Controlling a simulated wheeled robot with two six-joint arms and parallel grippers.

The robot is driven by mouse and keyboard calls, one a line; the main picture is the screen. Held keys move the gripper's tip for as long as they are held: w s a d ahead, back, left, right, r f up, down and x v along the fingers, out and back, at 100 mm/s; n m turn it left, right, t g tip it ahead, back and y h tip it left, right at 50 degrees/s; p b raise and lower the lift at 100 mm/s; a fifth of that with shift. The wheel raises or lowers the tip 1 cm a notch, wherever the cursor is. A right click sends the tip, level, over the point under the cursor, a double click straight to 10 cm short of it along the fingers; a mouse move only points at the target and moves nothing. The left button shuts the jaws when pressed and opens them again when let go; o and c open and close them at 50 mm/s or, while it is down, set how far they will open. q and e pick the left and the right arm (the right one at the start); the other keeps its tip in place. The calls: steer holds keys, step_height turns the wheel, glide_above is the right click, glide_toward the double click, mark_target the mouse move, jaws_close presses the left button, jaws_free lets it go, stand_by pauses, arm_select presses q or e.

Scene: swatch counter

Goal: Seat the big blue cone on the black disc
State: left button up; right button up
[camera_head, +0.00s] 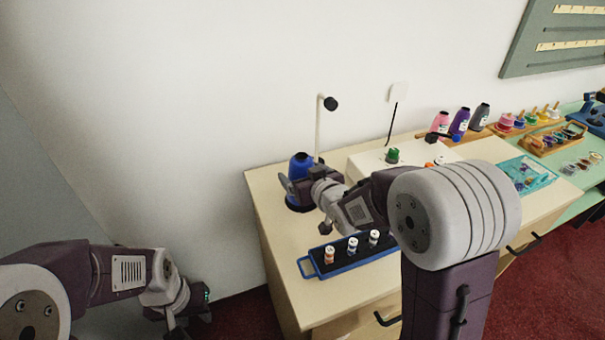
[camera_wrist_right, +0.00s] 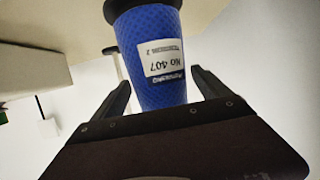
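The big blue cone (camera_head: 300,163) is upright at the far left of the counter. In the right wrist view the cone (camera_wrist_right: 152,85) shows upside down, with a white label and a dark edge at its wide end. My right gripper (camera_head: 298,184) has a finger on each side of it, the tips close against its sides. The black disc (camera_head: 297,206) shows as a dark shape under the cone, partly hidden; I cannot tell whether the cone touches it. My left gripper (camera_head: 190,315) hangs low beside the counter, its fingers unclear.
A thin post with a black knob (camera_head: 331,104) rises behind the cone. A blue tray (camera_head: 325,268) with small spools lies in front. Pink, purple and grey cones (camera_head: 459,122) stand farther right. My right forearm crosses the counter.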

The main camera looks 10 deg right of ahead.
steer(key=shift+s, duration=0.1)
steer(key=b+v, duration=0.1)
steer(key=v, duration=0.8)
stand_by(0.5)
